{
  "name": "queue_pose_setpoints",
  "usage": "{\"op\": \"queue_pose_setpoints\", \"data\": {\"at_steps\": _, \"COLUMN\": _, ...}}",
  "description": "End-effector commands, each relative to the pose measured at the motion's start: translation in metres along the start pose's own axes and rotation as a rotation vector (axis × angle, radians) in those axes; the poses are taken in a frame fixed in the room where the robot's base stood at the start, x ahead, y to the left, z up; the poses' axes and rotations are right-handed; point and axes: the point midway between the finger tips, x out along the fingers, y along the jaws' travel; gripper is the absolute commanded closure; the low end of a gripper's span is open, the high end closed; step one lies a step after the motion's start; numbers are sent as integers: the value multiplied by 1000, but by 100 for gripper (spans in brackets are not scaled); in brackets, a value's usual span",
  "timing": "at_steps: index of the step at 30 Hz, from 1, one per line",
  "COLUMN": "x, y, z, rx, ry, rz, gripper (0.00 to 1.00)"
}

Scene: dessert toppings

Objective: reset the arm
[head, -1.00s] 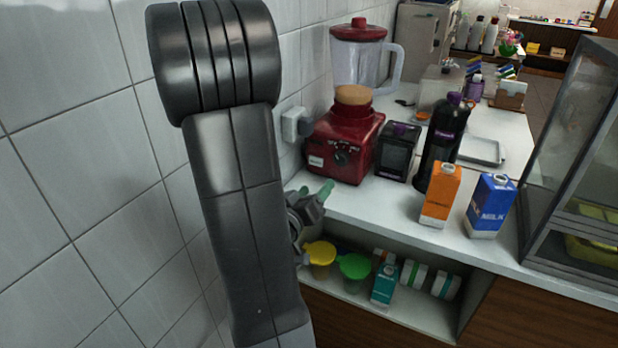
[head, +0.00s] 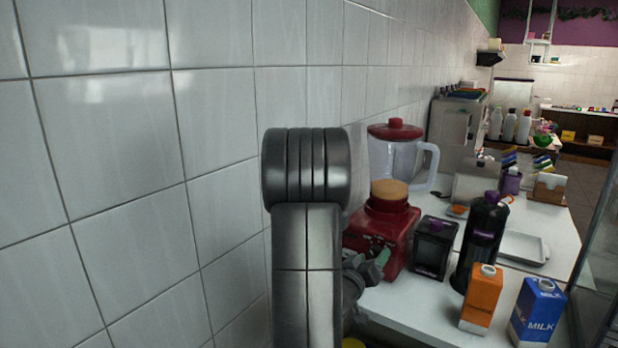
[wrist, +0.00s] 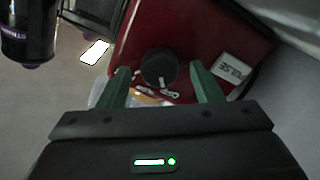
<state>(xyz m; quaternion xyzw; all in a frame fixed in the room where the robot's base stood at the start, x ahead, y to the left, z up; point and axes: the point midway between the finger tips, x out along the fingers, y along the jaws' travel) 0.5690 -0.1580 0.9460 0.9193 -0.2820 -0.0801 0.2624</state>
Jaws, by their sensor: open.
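My gripper (wrist: 158,90) is open in the wrist view, its two green fingers spread apart with nothing gripped between them. The red blender base (wrist: 190,35) with its dark knob and PULSE label fills the view just beyond the fingertips. I cannot tell whether the fingers touch it. In the head view my arm rises in front of the tiled wall, and my gripper (head: 378,262) shows partly behind it, close to the front of the red blender (head: 385,235).
A black box (head: 434,248), a dark bottle (head: 480,243), an orange carton (head: 481,298) and a blue milk carton (head: 537,312) stand on the white counter (head: 405,308) right of the blender. A tray (head: 523,247) lies behind. The tiled wall (head: 130,170) is close on the left.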

Motion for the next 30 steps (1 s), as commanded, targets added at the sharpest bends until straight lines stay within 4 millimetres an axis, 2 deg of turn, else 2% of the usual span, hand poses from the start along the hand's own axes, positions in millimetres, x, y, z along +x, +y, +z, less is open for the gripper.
{"op": "queue_pose_setpoints", "data": {"at_steps": 11, "x": 3, "y": 0, "z": 0, "rx": 1, "ry": 0, "rz": -1, "gripper": 41}}
{"op": "queue_pose_setpoints", "data": {"at_steps": 17, "x": -6, "y": -1, "z": 0, "rx": 0, "ry": 1, "rz": -2, "gripper": 41}}
{"op": "queue_pose_setpoints", "data": {"at_steps": 20, "x": -21, "y": -1, "z": 0, "rx": 1, "ry": 1, "rz": -3, "gripper": 41}}
{"op": "queue_pose_setpoints", "data": {"at_steps": 30, "x": -87, "y": -2, "z": 0, "rx": 0, "ry": 3, "rz": -6, "gripper": 41}}
